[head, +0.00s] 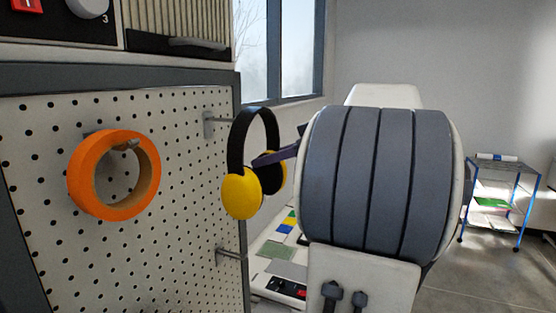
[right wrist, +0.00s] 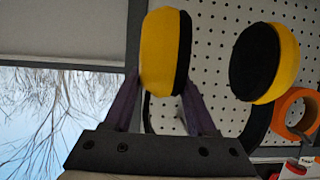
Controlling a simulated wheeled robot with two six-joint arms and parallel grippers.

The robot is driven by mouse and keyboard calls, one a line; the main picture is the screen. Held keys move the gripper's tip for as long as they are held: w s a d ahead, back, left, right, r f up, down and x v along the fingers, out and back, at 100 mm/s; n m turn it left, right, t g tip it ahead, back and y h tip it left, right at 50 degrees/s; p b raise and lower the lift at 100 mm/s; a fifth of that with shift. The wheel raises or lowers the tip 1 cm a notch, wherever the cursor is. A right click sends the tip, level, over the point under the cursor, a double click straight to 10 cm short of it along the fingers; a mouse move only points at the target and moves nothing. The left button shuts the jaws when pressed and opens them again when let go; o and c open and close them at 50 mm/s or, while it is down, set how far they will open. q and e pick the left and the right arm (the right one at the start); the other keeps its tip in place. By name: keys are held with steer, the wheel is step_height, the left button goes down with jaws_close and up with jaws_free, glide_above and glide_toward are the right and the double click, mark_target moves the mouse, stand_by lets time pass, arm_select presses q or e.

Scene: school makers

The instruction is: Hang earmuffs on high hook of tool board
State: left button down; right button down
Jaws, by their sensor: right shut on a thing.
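The earmuffs, with yellow cups (head: 241,194) and a black headband (head: 240,130), hang upright in front of the tool board's right edge, band on top. My right gripper (head: 268,159) is shut on one cup; the right wrist view shows its purple fingers (right wrist: 162,90) on both sides of that yellow cup (right wrist: 160,50). The other cup (right wrist: 265,62) is free. The tool board (head: 130,250) is white and perforated. Its high hook (head: 213,122) is just left of the headband; its tip is hard to make out, and I cannot tell whether they touch. My left gripper is not in view.
An orange tape roll (head: 113,212) hangs on the board's left part. A lower hook (head: 230,254) sticks out below the earmuffs. A bench with coloured pieces (head: 278,253) stands behind. A blue-framed cart (head: 517,192) is at the far right.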

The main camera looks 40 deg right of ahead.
steer(key=r+b+x, duration=0.1)
steer(key=x, duration=0.6)
steer(key=shift+w+r, duration=0.15)
steer(key=shift+r, duration=0.05)
stand_by(0.5)
steer(key=shift+a, duration=0.15)
stand_by(0.4)
steer(key=shift+c, duration=0.6)
jaws_free()
steer(key=shift+f, duration=0.1)
